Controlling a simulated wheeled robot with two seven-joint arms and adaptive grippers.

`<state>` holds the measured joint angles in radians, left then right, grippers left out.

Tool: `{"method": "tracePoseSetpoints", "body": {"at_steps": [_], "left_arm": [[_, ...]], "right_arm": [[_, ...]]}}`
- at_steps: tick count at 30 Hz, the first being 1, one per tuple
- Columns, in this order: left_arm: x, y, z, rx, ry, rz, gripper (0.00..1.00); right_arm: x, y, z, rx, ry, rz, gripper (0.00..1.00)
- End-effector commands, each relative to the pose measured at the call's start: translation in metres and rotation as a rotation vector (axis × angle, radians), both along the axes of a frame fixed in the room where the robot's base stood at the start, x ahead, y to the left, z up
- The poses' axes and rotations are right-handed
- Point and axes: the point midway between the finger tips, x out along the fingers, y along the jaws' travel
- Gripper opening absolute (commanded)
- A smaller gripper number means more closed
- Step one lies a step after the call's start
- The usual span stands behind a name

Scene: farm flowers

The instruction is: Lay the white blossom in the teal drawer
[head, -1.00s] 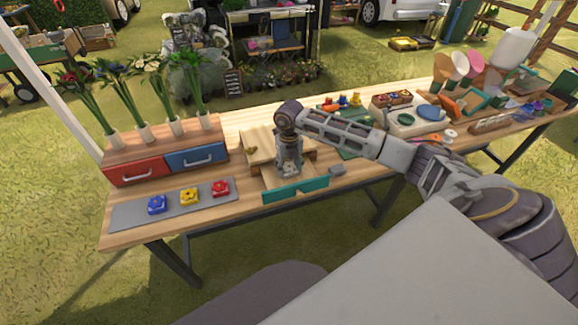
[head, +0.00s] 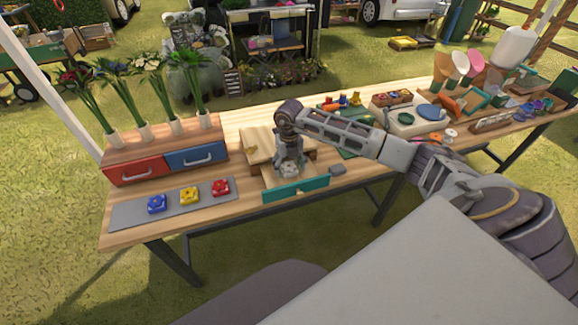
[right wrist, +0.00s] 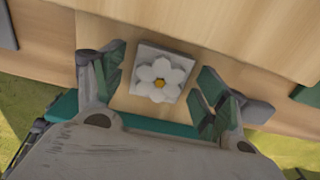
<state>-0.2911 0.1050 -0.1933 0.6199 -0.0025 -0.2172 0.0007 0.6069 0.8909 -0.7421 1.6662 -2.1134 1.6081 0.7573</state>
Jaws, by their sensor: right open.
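The teal drawer (head: 296,190) is pulled out at the front edge of the table, below a light wooden cabinet top (head: 258,145). My right gripper (head: 289,167) points down over the drawer. Its fingers (right wrist: 162,88) are spread on either side of the blossom, with gaps between them and its base. My left gripper is not in view.
A grey mat (head: 128,213) at left holds blue (head: 157,204), yellow (head: 189,196) and red blossoms (head: 221,187). Behind it stands a chest with a red drawer (head: 137,172) and a blue drawer (head: 197,156). A small grey block (head: 338,169) lies right of the teal drawer.

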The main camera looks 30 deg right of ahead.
Motion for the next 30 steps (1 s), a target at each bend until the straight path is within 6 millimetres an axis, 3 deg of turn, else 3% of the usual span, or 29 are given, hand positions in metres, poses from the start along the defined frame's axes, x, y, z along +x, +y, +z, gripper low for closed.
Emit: {"method": "tracePoseSetpoints", "body": {"at_steps": [8, 24, 30], "left_arm": [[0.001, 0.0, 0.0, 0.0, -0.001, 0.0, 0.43], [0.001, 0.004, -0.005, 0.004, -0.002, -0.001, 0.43], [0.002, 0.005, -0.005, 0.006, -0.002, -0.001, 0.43]], "right_arm": [[0.001, 0.0, 0.021, 0.0, -0.003, 0.001, 0.73], [0.001, 0.0, 0.099, 0.0, -0.002, 0.001, 0.73], [0.001, 0.0, 0.117, 0.0, -0.001, 0.001, 0.73]]}}
